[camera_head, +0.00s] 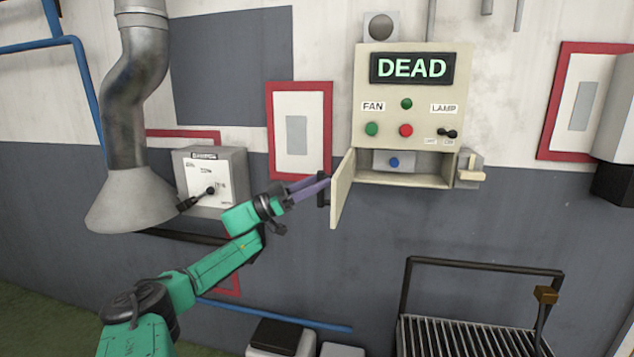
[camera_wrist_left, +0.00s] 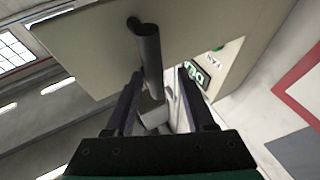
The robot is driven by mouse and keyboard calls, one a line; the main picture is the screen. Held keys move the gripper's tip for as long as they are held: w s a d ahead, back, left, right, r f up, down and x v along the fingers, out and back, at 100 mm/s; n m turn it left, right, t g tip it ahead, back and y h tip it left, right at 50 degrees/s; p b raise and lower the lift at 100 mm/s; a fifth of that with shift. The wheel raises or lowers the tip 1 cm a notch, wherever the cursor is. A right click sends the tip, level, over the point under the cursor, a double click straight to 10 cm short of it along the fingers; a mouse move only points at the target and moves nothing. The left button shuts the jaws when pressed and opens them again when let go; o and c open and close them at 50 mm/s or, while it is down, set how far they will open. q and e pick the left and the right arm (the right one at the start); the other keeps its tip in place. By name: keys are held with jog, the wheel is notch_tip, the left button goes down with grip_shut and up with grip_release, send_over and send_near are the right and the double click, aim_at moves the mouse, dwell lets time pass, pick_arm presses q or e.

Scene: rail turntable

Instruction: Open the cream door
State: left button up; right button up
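The cream door (camera_head: 342,190) is the small flap at the lower left of the cream control box (camera_head: 440,107). It stands swung outward to the left, and the compartment behind it shows a blue button (camera_head: 394,162). Its dark bar handle (camera_head: 321,190) is on the outer face and also shows in the left wrist view (camera_wrist_left: 149,55). My left gripper (camera_head: 326,183) is at the handle. In the wrist view its two fingers are apart, with the handle's near end between them, nearer the left finger; contact cannot be told. My right gripper is not in view.
A grey switch box (camera_head: 213,178) and a duct hood (camera_head: 130,203) are left of the door. A cream latch block (camera_head: 469,170) is on the box's right side. A black-railed grate (camera_head: 465,338) stands below right. The wall below the box is clear.

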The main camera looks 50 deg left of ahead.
pick_arm(q)
jog(key=shift+f, duration=0.15)
dwell(0.3)
jog(key=shift+f, duration=0.1)
jog(key=b+v, duration=0.3)
jog(key=v, duration=1.1)
jog(key=shift+s, duration=0.2)
jog(key=shift+a, duration=0.15)
